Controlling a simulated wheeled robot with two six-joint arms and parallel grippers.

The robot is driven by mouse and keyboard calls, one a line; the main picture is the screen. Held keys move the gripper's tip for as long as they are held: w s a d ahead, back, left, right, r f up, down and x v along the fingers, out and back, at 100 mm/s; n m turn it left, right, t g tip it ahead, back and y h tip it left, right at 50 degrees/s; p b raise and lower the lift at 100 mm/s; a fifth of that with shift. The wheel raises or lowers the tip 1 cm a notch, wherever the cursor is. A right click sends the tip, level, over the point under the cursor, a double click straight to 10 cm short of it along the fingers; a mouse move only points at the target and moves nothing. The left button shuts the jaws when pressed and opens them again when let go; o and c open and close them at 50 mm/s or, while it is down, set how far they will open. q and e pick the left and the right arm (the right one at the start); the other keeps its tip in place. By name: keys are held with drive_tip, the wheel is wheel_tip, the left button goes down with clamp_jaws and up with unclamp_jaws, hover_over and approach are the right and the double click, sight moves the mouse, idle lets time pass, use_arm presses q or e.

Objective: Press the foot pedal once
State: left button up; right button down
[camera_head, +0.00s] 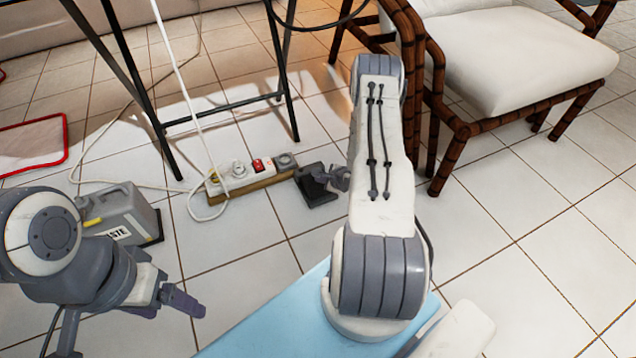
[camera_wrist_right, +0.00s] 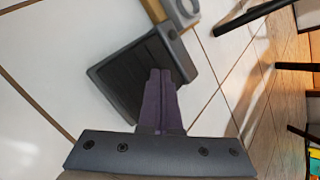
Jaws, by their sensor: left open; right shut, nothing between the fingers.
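The foot pedal (camera_head: 312,193) is a small dark grey block on the tiled floor, near the right end of the power strip. In the right wrist view the pedal (camera_wrist_right: 122,85) shows a ribbed dark plate. My right gripper (camera_head: 338,178) is mostly behind its own arm in the head view. In the right wrist view its purple fingers (camera_wrist_right: 160,75) are shut and empty, with their tips over the pedal. I cannot tell whether they touch it. My left gripper (camera_head: 180,303) is open and empty at the lower left, away from the pedal.
A power strip (camera_head: 252,178) with plugs and cords lies left of the pedal. A grey waste container (camera_head: 125,212) stands farther left. Black stand legs (camera_head: 140,90) rise behind. A rattan chair (camera_head: 530,60) is at the right. Tiles at the right front are clear.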

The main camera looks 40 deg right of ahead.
sight(320, 184)
drive_tip(key=shift+f+b, duration=0.4)
drive_tip(key=shift+f, duration=0.35)
idle(0.8)
drive_tip(key=shift+r, duration=0.1)
drive_tip(key=shift+r+p, duration=1.05)
drive_tip(key=shift+p, duration=0.1)
wheel_tip(320, 184, up, 5)
drive_tip(key=p, duration=0.5)
drive_tip(key=shift+r, duration=0.1)
idle(0.3)
